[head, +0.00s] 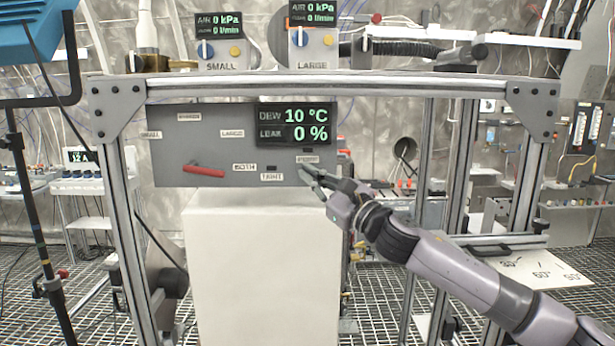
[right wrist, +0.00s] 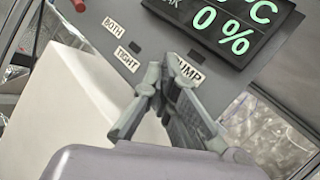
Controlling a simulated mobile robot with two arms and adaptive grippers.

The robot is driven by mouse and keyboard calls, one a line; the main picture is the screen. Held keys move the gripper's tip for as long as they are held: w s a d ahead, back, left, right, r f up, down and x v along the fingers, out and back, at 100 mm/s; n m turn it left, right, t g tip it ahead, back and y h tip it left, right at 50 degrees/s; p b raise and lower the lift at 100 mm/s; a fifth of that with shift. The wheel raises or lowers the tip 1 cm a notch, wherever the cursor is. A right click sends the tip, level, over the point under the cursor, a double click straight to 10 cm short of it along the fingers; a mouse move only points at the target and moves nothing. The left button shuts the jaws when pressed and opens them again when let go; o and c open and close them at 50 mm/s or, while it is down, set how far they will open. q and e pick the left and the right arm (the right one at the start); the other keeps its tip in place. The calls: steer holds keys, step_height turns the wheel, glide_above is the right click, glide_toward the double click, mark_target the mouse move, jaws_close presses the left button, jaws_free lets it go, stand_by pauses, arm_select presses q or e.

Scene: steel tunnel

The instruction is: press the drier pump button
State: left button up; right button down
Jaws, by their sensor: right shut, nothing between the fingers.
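The grey drier panel (head: 215,135) carries a display (head: 292,124) reading DEW 10 °C and LEAK 0 %. The PUMP label (right wrist: 190,70) is partly covered by my right gripper in the right wrist view. It is small in the head view (head: 307,159), below the display. My left gripper is out of view.
A red handle (head: 204,170) sticks out at the panel's left, near the BOTH and TIGHT labels. A white box (head: 262,265) stands below the panel. Frame posts (head: 124,200) flank the panel, and a bar (head: 320,85) runs above it.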

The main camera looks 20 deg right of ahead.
steer(key=shift+w, duration=0.15)
stand_by(0.4)
steer(key=shift+w+d, duration=0.1)
steer(key=shift+w, duration=0.15)
steer(key=shift+s+p, duration=0.15)
steer(key=shift+p, duration=0.2)
steer(key=shift+s, duration=0.25)
steer(key=s, duration=0.2)
steer(key=s+a, duration=0.1)
steer(key=s+p, duration=0.1)
steer(key=s, duration=0.1)
steer(key=shift+s+a, duration=0.3)
steer(key=shift+a, duration=0.1)
